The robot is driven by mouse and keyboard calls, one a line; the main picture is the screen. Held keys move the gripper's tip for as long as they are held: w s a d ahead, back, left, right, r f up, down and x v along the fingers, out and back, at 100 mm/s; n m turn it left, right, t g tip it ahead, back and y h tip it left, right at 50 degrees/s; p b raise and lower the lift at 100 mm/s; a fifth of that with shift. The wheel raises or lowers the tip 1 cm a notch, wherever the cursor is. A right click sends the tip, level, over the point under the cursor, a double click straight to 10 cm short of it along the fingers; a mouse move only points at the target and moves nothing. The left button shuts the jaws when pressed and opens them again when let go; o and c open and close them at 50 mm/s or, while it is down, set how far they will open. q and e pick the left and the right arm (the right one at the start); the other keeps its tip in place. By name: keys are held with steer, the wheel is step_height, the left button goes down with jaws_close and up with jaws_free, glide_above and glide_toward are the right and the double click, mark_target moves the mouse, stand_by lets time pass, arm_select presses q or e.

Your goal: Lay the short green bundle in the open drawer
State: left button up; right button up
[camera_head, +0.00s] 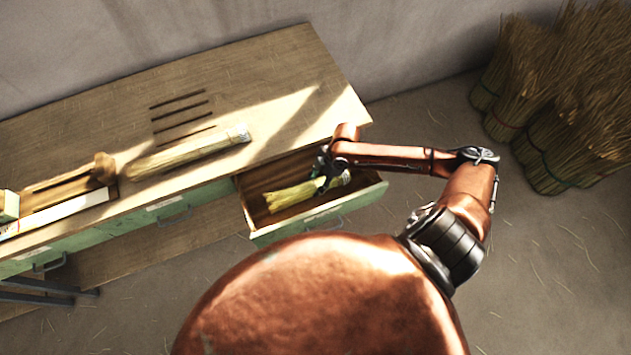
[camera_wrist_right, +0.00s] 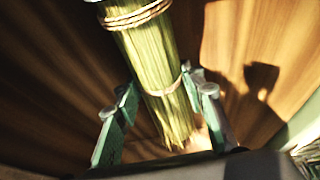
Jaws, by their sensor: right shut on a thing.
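The short green bundle (camera_head: 288,198) is inside the open drawer (camera_head: 364,197), low over its wooden floor; I cannot tell whether it touches the floor. My right gripper (camera_head: 325,176) reaches into the drawer from the right and is shut on the bundle near its pale bound end. In the right wrist view the bundle (camera_wrist_right: 155,65), with cord bands around it, passes between the green fingers of my right gripper (camera_wrist_right: 165,100). The drawer's wooden inside (camera_wrist_right: 50,85) lies behind it. My left gripper is not in view.
The drawer sticks out from a wooden workbench (camera_head: 240,75). A longer pale bundle (camera_head: 190,153) lies on the benchtop, beside several dark slots (camera_head: 180,109). A tray-like holder (camera_head: 70,206) is at the far left. Straw sheaves (camera_head: 555,100) stand on the floor at right.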

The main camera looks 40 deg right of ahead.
stand_by(0.3)
steer(key=o, duration=1.3)
steer(key=shift+o, duration=0.2)
steer(key=v, duration=1.2)
